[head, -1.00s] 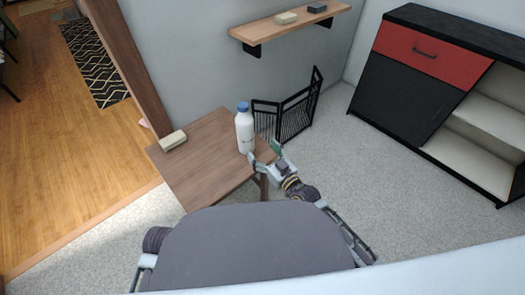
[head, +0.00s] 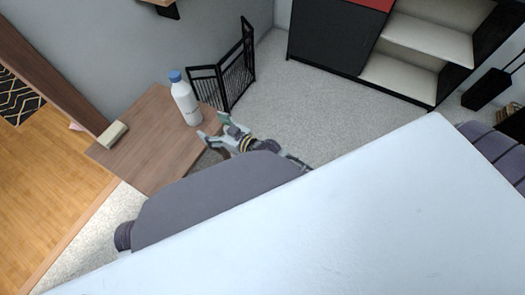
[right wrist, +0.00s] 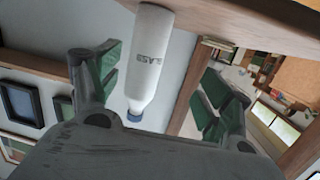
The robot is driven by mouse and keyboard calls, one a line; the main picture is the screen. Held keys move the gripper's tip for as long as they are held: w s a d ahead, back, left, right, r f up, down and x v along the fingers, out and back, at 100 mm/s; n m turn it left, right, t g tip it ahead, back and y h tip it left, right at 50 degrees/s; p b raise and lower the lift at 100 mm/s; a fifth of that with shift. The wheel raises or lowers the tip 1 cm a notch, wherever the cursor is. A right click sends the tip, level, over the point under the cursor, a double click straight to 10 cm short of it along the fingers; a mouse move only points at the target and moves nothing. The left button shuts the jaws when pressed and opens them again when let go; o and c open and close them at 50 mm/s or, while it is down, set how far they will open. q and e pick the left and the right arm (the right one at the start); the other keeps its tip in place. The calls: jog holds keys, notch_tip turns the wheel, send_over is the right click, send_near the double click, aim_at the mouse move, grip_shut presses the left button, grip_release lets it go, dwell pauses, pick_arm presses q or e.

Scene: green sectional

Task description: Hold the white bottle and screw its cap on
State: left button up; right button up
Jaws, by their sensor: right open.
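The white bottle (head: 187,106) stands upright near the right side of a small brown wooden table (head: 145,155). A blue cap (head: 175,76) sits on its top; I cannot tell whether it is tight. My right gripper (head: 211,128) is open and empty, just in front of the bottle at the table's edge. In the right wrist view, the bottle (right wrist: 150,62) appears upside down between the spread green-padded fingers, with the cap (right wrist: 134,115) lowest. No contact shows. My left gripper is not in view.
A pale block (head: 112,134) lies on the table's left part. A black folding metal screen (head: 228,75) stands close behind the bottle, by the wall. A black and red cabinet (head: 335,40) stands at the back right. The carpet between screen and cabinet is clear.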

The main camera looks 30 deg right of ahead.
jog(key=s+d+f+m+g+h, duration=0.1)
jog(key=s+d+f+g, duration=0.2)
jog(key=s, duration=0.3)
jog(key=s+d+f+m+g+h, duration=0.1)
jog(key=s+d+f+g+h, duration=0.1)
jog(key=s, duration=0.5)
jog(key=s+d+f+m+g+h, duration=0.1)
jog(key=s+d+f+g+h, duration=0.1)
jog(key=s+d+f+g, duration=0.2)
jog(key=s, duration=0.2)
jog(key=shift+s+d, duration=0.25)
jog(key=shift+s, duration=0.1)
jog(key=shift+s, duration=0.1)
